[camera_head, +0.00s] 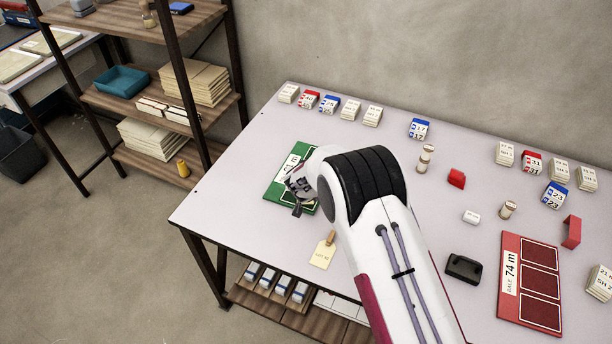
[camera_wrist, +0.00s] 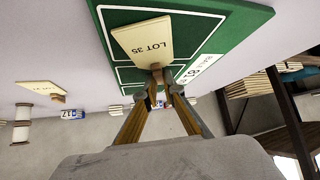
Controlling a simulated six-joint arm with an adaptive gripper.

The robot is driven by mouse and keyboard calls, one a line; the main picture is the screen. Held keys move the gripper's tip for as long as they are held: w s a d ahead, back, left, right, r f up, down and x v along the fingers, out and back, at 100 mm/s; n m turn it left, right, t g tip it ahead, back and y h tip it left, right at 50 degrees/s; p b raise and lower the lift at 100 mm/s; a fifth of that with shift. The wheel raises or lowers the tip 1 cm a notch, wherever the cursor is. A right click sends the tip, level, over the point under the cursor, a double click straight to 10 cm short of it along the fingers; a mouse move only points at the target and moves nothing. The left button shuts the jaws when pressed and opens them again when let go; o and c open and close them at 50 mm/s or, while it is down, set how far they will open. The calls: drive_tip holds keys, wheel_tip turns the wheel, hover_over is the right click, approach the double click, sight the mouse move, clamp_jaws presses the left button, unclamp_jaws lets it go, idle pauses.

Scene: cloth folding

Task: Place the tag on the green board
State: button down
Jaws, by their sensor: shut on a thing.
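The green board (camera_head: 277,193) lies on the table's left part, partly hidden by my arm in the head view. It fills the top of the wrist view (camera_wrist: 215,30), with white outlines and a white label strip. My gripper (camera_wrist: 158,96) is shut on the wooden clip (camera_wrist: 158,76) of a cream tag (camera_wrist: 142,41) reading LOT 35. The tag shows in front of the board; I cannot tell whether it touches it. In the head view my gripper (camera_head: 300,197) is over the board and the held tag is hidden. A second cream tag with a clip (camera_head: 322,255) lies on the table.
A red board (camera_head: 510,298) lies at the right, near a black object (camera_head: 463,268). A red block (camera_head: 457,179), spools (camera_head: 424,160) and several card stacks (camera_head: 419,129) stand along the back and right. A shelf (camera_head: 160,100) stands left of the table. Bare tabletop surrounds the green board.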

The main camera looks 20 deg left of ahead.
drive_tip(key=shift+f, duration=0.1)
drive_tip(key=c, duration=2.2)
unclamp_jaws()
drive_tip(key=shift+o, duration=0.2)
drive_tip(key=shift+r, duration=0.2)
drive_tip(key=shift+s+d+r, duration=0.1)
drive_tip(key=shift+s+r, duration=0.2)
drive_tip(key=v, duration=1.1)
drive_tip(key=shift+d+r, duration=0.1)
